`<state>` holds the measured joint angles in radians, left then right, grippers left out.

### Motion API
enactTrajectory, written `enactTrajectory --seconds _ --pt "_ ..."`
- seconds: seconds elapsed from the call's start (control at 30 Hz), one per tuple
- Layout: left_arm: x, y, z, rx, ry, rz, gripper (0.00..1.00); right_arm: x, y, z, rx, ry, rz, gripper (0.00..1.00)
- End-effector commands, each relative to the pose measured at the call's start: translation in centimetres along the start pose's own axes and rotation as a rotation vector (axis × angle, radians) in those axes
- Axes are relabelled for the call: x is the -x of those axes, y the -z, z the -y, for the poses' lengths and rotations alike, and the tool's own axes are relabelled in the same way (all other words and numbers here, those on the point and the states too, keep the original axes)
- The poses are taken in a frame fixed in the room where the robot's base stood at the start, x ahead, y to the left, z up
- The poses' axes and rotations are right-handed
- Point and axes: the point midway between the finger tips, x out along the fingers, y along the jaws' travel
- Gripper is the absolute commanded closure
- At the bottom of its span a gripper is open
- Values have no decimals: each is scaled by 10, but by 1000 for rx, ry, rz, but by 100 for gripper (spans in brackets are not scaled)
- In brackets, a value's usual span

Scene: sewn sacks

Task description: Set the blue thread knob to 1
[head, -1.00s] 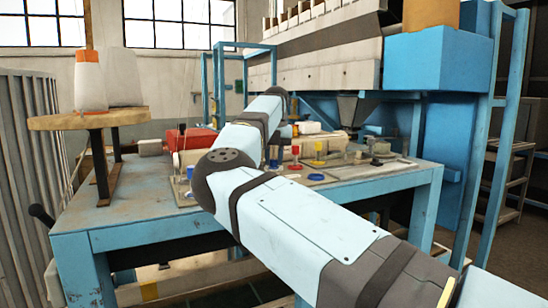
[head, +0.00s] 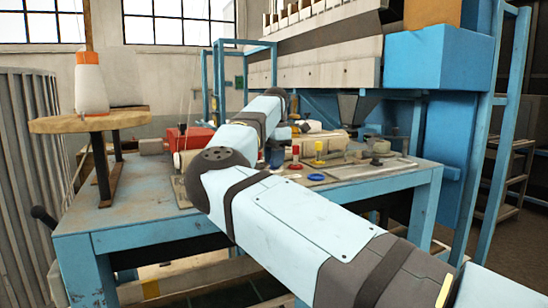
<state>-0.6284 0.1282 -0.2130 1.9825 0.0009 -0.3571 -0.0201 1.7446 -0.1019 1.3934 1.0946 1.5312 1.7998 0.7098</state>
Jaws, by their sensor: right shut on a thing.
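My right arm reaches in from the lower right and bends down over the table. My right gripper (head: 276,146) is small and partly hidden behind my own arm links. It is shut on a dark blue upright piece (head: 275,157), which looks like the blue thread knob; the jaws and any scale marks are too small to read. Beside it on the right stand a red knob (head: 295,152) and a yellow knob (head: 319,148), each over a disc of its own colour. A flat blue disc (head: 316,177) lies in front of them. My left gripper is not in view.
The blue table (head: 140,215) carries a red box (head: 190,138) behind my arm and several small parts at the right. A stand with an orange-topped thread cone (head: 91,85) is at the left. A blue machine frame (head: 440,60) rises at the right.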

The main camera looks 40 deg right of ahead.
Motion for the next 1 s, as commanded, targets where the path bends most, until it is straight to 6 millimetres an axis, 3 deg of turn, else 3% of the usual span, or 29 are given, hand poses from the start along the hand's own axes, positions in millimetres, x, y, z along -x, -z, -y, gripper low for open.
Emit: enactTrajectory --seconds 1.0 --pt "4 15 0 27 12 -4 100 2 0 0 -890 -4 33 98"
